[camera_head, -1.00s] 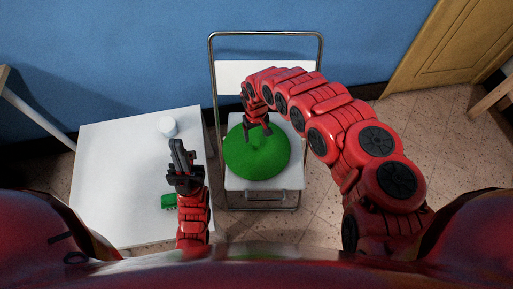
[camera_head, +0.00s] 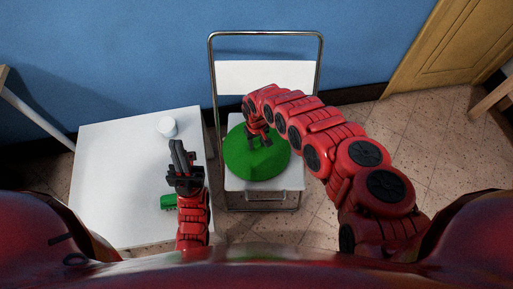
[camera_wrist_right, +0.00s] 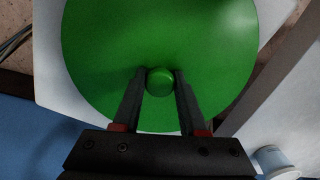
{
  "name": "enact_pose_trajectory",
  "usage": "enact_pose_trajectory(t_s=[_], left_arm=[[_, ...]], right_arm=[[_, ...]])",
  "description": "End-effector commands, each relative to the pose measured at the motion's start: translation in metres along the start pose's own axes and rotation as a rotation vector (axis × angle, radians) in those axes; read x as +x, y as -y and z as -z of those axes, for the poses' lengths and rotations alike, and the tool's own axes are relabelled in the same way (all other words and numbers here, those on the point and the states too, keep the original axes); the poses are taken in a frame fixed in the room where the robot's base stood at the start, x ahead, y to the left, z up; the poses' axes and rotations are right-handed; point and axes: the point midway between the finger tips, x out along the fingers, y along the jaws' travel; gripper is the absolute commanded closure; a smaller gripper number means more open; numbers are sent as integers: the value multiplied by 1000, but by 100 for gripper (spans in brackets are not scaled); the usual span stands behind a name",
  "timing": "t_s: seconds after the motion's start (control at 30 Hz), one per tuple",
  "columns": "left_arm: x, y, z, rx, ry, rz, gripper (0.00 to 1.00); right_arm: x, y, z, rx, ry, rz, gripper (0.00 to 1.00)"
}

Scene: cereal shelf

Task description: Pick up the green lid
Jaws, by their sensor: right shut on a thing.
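The round green lid (camera_head: 245,160) is on the seat of the white folding chair (camera_head: 235,185). I cannot tell whether it touches the seat. My right gripper (camera_head: 260,141) reaches it from above. In the right wrist view, my right gripper (camera_wrist_right: 158,76) has its fingers on both sides of the small round knob (camera_wrist_right: 159,82) at the middle of the green lid (camera_wrist_right: 110,50), shut on it. My left gripper (camera_head: 178,150) is over the white table, away from the lid; its finger gap is unclear.
The white table (camera_head: 110,180) stands left of the chair. A white cup-like item (camera_head: 166,126) and a small green object (camera_head: 167,202) are on it. The chair's metal backrest frame (camera_head: 211,75) rises behind the lid, near the blue wall.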

Motion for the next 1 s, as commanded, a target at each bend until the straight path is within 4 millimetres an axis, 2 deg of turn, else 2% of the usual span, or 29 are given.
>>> enact_pose_trajectory(t_s=[0.03,0.1,0.57,0.73,0.87,1.0], left_arm=[[0,0,0,0,0,0,100],[0,0,0,0,0,0,100],[1,0,0,0,0,0,100],[3,0,0,0,0,0,100],[6,0,1,0,0,0,100],[10,0,2,0,0,0,100]], right_arm=[[0,0,0,0,0,0,90],[0,0,0,0,0,0,100],[-3,0,0,0,1,0,100],[-14,0,-1,-1,4,0,100],[-35,-1,0,-2,2,-2,100],[-39,9,-16,-5,3,0,100]])
